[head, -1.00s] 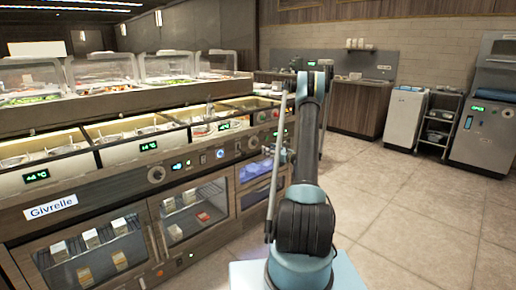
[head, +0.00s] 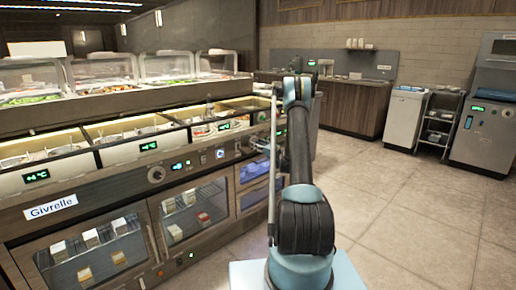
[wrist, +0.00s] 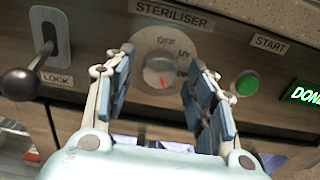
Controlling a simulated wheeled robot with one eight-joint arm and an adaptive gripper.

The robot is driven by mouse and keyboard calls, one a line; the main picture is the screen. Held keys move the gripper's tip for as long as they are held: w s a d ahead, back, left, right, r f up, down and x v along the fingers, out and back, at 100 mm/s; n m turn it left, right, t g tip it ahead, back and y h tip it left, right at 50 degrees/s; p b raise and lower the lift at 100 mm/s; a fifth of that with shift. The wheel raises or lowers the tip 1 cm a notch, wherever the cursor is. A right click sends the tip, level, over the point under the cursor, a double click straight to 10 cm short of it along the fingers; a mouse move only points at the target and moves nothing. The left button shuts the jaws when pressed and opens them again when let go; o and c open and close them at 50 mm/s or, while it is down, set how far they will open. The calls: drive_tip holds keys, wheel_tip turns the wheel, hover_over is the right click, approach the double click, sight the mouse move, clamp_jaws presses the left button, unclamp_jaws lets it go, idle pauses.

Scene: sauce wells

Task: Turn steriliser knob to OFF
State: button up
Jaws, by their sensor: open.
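The steriliser knob (wrist: 157,70) is a round grey dial on a pale plate under the STERILISER label (wrist: 172,14). OFF is printed above it and UV to its upper right; another mark at the right is partly hidden. A red line shows on the knob's lower part, on the side away from OFF. My gripper (wrist: 162,58) is open in the wrist view, with one finger on each side of the knob. I cannot tell whether the fingers touch it. In the head view my arm hides much of this area.
A green START button (wrist: 246,84) sits close to the right finger, beside a green display (wrist: 304,94). A LOCK lever (wrist: 28,72) with a black ball is at the left. The counter front (head: 110,185) runs along my left; the floor (head: 390,215) at right is clear.

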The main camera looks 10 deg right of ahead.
drive_tip(key=shift+c, duration=0.5)
drive_tip(key=c, duration=1)
drive_tip(key=shift+o, duration=0.2)
drive_tip(key=shift+d+r+n, duration=0.1)
drive_tip(key=shift+n, duration=7.3)
drive_tip(key=shift+d+r+n, duration=0.1)
drive_tip(key=shift+n, duration=7.3)
drive_tip(key=shift+n, duration=0.3)
